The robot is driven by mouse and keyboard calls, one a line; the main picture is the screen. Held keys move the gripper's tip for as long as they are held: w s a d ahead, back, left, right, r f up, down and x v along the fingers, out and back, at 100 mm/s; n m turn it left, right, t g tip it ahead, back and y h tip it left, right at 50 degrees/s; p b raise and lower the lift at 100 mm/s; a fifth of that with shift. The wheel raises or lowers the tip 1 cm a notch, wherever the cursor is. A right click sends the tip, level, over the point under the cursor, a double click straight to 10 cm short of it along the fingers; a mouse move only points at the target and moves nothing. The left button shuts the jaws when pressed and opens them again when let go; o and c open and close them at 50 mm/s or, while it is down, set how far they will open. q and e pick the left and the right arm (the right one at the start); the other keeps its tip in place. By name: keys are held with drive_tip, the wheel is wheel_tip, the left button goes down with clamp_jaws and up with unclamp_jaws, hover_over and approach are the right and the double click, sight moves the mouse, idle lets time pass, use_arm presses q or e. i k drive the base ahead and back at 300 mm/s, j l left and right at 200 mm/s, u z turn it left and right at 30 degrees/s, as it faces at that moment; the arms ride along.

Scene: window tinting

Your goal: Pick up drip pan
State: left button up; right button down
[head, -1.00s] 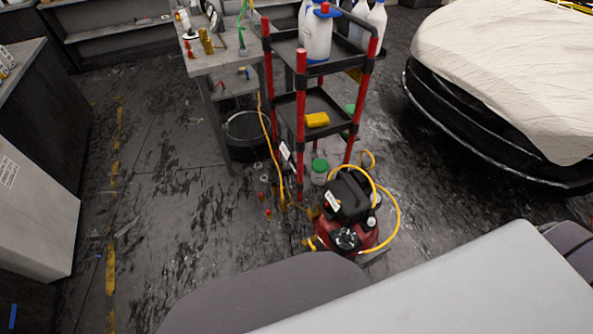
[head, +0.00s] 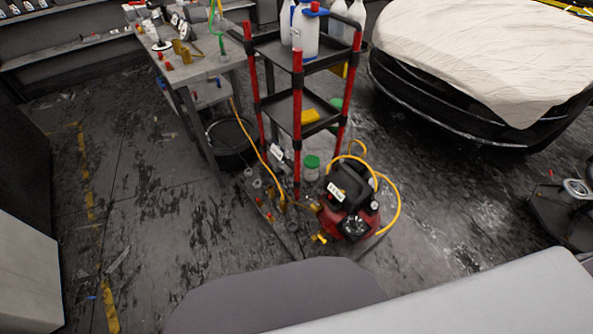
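A round black tub (head: 229,152) stands on the floor under the workbench, left of the red-posted cart. It may be the drip pan, but I cannot tell for sure. The bench legs and the cart hide part of it. Neither of my grippers is in the head view, so their state does not show.
The red-posted cart (head: 297,115) holds bottles and a yellow block. A red and black compressor (head: 350,200) with a yellow hose stands at its foot. The workbench (head: 190,70) is behind. A covered car (head: 470,60) is at right. Floor at left (head: 150,200) is mostly clear.

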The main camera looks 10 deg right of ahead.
sight(284, 168)
drive_tip(key=i+j+z, duration=0.1)
drive_tip(key=j+z, duration=0.3)
drive_tip(key=j, duration=0.15)
drive_tip(key=j+z, duration=0.45)
drive_tip(key=i+j+z, duration=0.1)
drive_tip(key=j+z, duration=0.3)
drive_tip(key=j, duration=0.2)
drive_tip(key=j+z, duration=0.35)
drive_tip(key=j, duration=0.2)
drive_tip(key=i+j+z, duration=0.1)
drive_tip(key=j+z, duration=0.3)
drive_tip(key=j, duration=0.2)
drive_tip(key=j+z, duration=0.35)
drive_tip(key=j, duration=0.25)
drive_tip(key=j+z, duration=0.4)
drive_tip(key=j, duration=0.2)
drive_tip(key=k+j+z, duration=0.2)
drive_tip(key=j+z, duration=0.15)
drive_tip(key=j, duration=0.2)
